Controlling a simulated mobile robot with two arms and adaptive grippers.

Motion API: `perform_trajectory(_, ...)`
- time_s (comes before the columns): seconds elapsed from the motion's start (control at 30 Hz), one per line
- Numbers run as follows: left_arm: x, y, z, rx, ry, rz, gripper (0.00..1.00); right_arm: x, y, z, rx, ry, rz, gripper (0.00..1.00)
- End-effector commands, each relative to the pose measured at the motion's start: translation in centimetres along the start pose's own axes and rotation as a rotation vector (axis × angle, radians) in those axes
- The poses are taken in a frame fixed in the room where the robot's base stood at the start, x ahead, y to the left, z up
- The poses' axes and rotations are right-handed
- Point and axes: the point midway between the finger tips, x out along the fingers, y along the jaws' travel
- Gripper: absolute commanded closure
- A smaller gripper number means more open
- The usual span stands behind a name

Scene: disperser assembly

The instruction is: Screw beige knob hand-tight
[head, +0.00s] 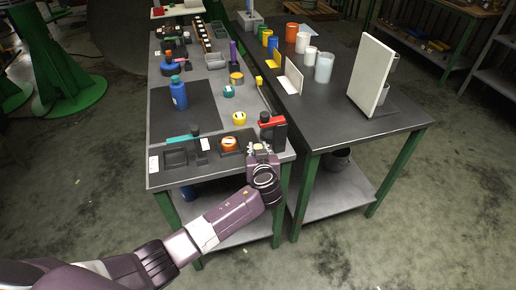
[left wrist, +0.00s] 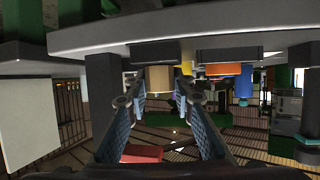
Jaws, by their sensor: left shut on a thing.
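The beige knob (left wrist: 158,78) sits between the two fingertips of my left gripper (left wrist: 161,88) in the left wrist view, which shows the scene upside down. It is below a dark block at the table's near edge. In the head view my left gripper (head: 262,149) reaches in over the near right corner of the left table and is shut on the knob, which the gripper mostly hides there. I cannot tell how far the knob is threaded. My right gripper is not in view.
A black and red device (head: 272,130) stands close behind my left gripper. An orange round part (head: 229,144) on a dark base is to its left. A blue bottle (head: 178,92) stands on the dark mat (head: 200,115). A gap separates this table from the right table (head: 345,125).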

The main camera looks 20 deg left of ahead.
Motion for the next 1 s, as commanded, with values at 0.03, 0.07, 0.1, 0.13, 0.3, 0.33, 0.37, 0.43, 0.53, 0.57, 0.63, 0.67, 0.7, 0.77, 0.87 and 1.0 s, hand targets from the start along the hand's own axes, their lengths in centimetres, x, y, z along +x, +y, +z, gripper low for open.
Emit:
perform_trajectory(0.03,0.0,0.0,0.0,0.0,0.0,0.0,1.0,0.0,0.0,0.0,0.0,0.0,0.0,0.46)
perform_trajectory(0.07,0.0,0.0,0.0,0.0,0.0,0.0,1.0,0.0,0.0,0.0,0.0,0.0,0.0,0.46)
perform_trajectory(0.1,0.0,0.0,0.0,0.001,0.0,0.002,1.0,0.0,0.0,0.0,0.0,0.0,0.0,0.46)
perform_trajectory(0.13,0.0,0.0,0.0,0.001,-0.001,0.003,1.0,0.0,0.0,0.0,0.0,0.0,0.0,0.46)
perform_trajectory(0.3,0.0,-0.1,0.0,0.015,-0.001,0.035,1.0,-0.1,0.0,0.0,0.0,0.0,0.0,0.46)
perform_trajectory(0.33,0.0,-0.1,0.0,0.019,0.0,0.046,1.0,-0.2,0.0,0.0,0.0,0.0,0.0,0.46)
perform_trajectory(0.37,0.0,-0.1,0.0,0.024,0.0,0.058,1.0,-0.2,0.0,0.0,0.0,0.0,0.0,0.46)
perform_trajectory(0.43,0.0,-0.2,0.0,0.038,-0.001,0.091,1.0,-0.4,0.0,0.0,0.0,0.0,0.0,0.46)
perform_trajectory(0.53,-0.1,-0.3,-0.1,0.065,0.0,0.155,1.0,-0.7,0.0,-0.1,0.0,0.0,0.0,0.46)
perform_trajectory(0.57,-0.1,-0.3,-0.1,0.074,0.0,0.176,1.0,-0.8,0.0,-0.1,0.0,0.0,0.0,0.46)
perform_trajectory(0.63,-0.1,-0.3,-0.1,0.097,0.0,0.231,1.0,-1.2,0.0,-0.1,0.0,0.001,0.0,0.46)
perform_trajectory(0.67,-0.1,-0.4,-0.2,0.108,-0.001,0.256,1.0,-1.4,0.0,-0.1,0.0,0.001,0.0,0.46)
perform_trajectory(0.7,-0.1,-0.4,-0.2,0.122,-0.001,0.291,1.0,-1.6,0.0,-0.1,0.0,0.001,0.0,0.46)
perform_trajectory(0.77,-0.1,-0.3,-0.3,0.145,0.0,0.344,1.0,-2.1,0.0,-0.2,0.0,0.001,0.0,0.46)
perform_trajectory(0.87,0.0,-0.4,-0.5,0.183,0.0,0.43,1.0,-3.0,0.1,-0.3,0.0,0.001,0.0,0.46)
perform_trajectory(1.0,0.0,-0.4,-0.5,0.232,0.002,0.54,1.0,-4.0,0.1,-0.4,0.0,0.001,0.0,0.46)
